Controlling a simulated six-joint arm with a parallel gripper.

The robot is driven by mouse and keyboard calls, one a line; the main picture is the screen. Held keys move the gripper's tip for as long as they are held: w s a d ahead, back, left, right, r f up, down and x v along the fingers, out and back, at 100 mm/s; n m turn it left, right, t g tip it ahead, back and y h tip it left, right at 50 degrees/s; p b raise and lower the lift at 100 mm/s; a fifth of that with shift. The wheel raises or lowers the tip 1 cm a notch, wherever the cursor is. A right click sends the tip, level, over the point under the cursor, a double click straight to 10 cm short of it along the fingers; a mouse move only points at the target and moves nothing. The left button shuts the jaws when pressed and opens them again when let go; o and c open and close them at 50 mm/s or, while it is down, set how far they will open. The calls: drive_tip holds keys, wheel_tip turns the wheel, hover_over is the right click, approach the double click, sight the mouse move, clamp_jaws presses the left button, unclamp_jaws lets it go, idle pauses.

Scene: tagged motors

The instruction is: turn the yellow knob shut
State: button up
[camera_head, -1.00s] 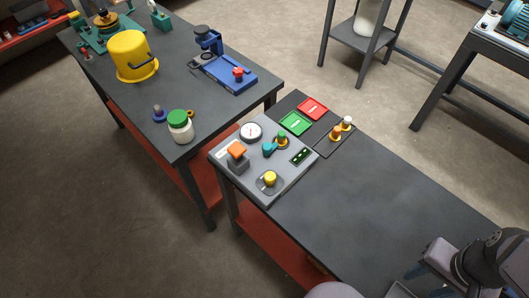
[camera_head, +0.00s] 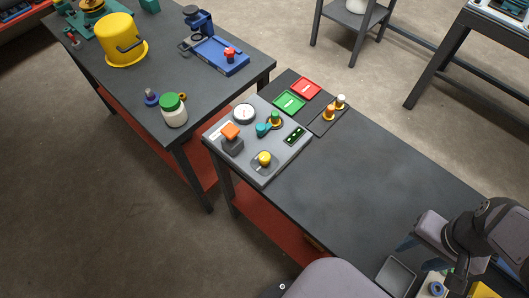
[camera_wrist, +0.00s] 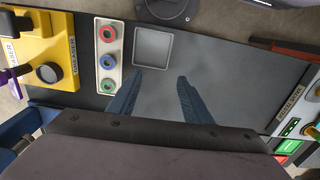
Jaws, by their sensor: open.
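The yellow knob (camera_head: 264,158) sits on a dark square plate at the front of the grey control panel (camera_head: 285,160), at the near left end of the table. My gripper (camera_head: 426,254) is at the lower right, far from the knob and over the other end of the table. In the wrist view my gripper (camera_wrist: 160,78) has two dark blue fingers spread apart, with nothing between them.
The table's middle (camera_head: 350,175) is clear.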

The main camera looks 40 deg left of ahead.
drive_tip(key=s+a+n+g+h+p, duration=0.2)
drive_tip(key=s+a+n+p, duration=0.4)
drive_tip(key=a, duration=0.5)
drive_tip(key=n+t+y+p, duration=0.1)
drive_tip(key=n+t+p, duration=0.1)
drive_tip(key=n, duration=0.3)
approach(265, 156)
drive_tip(key=d+f, duration=0.1)
drive_tip(key=s+d+f, duration=0.1)
drive_tip(key=d+f, duration=0.1)
drive_tip(key=s+d+f, duration=0.1)
drive_tip(key=d+f, duration=0.1)
drive_tip(key=shift+s+f, duration=0.1)
drive_tip(key=shift+f, duration=0.05)
drive_tip(key=shift+m+y, duration=0.4)
drive_tip(key=shift+y, duration=0.3)
drive_tip(key=w+a+r, duration=0.1)
drive_tip(key=a+r, duration=0.1)
drive_tip(key=a, duration=0.1)
drive_tip(key=w+a+r, duration=0.1)
drive_tip(key=a+r, duration=0.1)
drive_tip(key=shift+w, duration=0.3)
drive_tip(key=shift+s+d+r+m, duration=0.15)
drive_tip(key=shift+d+r+m, duration=0.05)
drive_tip(key=shift+m, duration=0.2)
drive_tip(key=shift+d+m, duration=0.2)
drive_tip(key=shift+m, duration=0.2)
drive_tip(key=shift+f, duration=0.15)
drive_tip(key=shift+f+p, duration=1.35)
drive_tip(key=shift+f, duration=2.2)
